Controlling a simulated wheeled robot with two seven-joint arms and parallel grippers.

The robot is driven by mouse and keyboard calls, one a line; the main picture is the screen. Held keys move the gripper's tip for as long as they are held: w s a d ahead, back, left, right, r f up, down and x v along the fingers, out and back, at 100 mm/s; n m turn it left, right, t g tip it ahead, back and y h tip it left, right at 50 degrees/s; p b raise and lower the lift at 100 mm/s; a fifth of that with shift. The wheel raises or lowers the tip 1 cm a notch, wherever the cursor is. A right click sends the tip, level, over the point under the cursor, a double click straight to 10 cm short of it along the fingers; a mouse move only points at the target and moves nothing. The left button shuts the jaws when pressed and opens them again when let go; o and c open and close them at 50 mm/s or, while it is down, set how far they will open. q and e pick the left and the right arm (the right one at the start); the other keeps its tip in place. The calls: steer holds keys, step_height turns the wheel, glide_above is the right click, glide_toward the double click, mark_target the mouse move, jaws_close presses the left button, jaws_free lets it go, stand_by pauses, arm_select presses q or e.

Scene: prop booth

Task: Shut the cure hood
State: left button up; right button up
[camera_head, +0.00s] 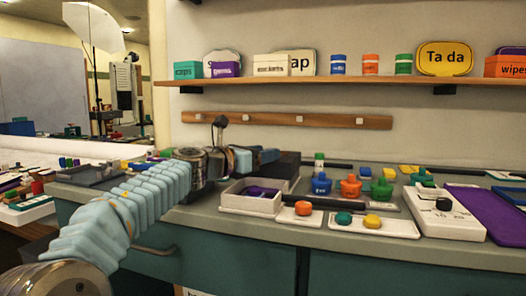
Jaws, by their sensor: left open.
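What looks like the cure hood is a low white box (250,207) on the counter, with a purple piece lying inside. A dark panel or block (287,168) stands at its back, perhaps its raised lid; my gripper partly covers it, so I cannot tell how it joins the box. My left arm reaches in from the left. My left gripper (268,156) is open, above and behind the white box, at the dark part's upper left edge. I cannot tell whether it touches. My right gripper is out of view.
Right of the box stand blue, orange and green pots (350,187), small white trays with coloured knobs (372,224), a white control box (443,212) and a purple mat (485,213). A wooden shelf (340,82) and a peg rail (290,120) are on the wall above.

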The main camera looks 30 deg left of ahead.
arm_select(q)
steer(key=shift+w, duration=0.15)
steer(key=shift+c, duration=0.3)
jaws_close()
